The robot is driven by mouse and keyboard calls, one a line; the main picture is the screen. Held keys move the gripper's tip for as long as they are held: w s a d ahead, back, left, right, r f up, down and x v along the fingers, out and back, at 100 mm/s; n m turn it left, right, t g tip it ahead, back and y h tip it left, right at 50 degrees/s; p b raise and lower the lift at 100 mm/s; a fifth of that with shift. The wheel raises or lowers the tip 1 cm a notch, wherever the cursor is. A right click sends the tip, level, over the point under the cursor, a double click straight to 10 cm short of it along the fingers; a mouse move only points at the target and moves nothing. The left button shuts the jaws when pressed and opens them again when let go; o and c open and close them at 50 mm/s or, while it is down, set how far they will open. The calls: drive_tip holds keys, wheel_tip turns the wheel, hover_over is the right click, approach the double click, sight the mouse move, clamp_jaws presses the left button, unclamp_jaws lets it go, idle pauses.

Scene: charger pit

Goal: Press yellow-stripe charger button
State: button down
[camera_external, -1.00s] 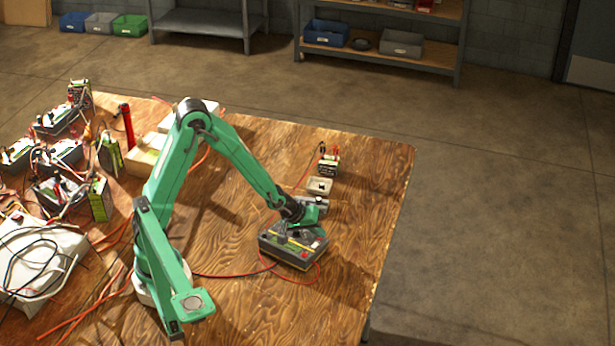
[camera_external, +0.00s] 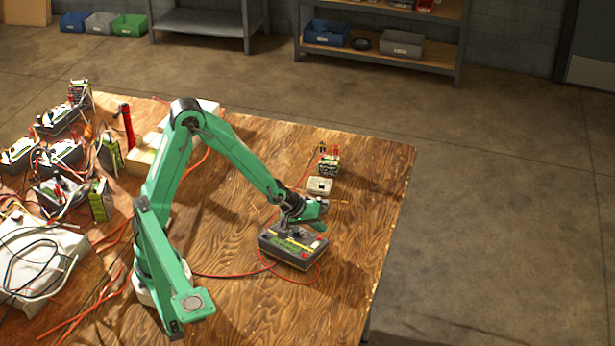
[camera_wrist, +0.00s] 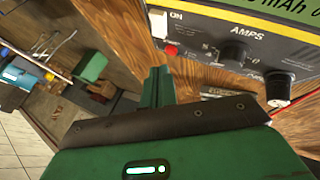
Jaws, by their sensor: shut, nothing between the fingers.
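The yellow-stripe charger (camera_external: 293,252) is a dark box with a yellow edge line, lying on the wooden table right of my arm's base. My gripper (camera_external: 298,222) is shut and empty, tilted just above the charger's far side; contact cannot be told. In the wrist view, my closed green fingers (camera_wrist: 157,88) point up beside a charger panel (camera_wrist: 200,28) marked "ON" and "AMPS". That panel has a white switch (camera_wrist: 158,22), a red button (camera_wrist: 170,50) and a black knob (camera_wrist: 235,52).
A pale box (camera_external: 319,186) and a small battery pack (camera_external: 328,165) stand behind the charger. Several chargers and cables crowd the left side. The table's right edge (camera_external: 400,215) is close by.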

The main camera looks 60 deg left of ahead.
sight(318, 237)
drive_tip(key=shift+w+a+r, duration=0.1)
drive_tip(key=shift+w+r, duration=0.1)
drive_tip(key=shift+r, duration=1)
drive_tip(key=shift+w+a+r, duration=0.1)
drive_tip(key=shift+w+r, duration=0.1)
drive_tip(key=shift+r, duration=0.95)
drive_tip(key=s+a+r+m, duration=0.1)
drive_tip(key=s+r+m, duration=0.2)
drive_tip(key=s, duration=0.5)
drive_tip(key=s+a+r+m+g, duration=0.1)
drive_tip(key=s+a+r+m, duration=0.1)
drive_tip(key=s+r, duration=0.4)
drive_tip(key=s+a+r+m+y, duration=0.1)
drive_tip(key=s+r+m, duration=0.3)
drive_tip(key=s, duration=0.6)
drive_tip(key=shift+s+a+r+g, duration=0.25)
drive_tip(key=shift+a+r+g, duration=0.15)
drive_tip(key=shift+a, duration=0.35)
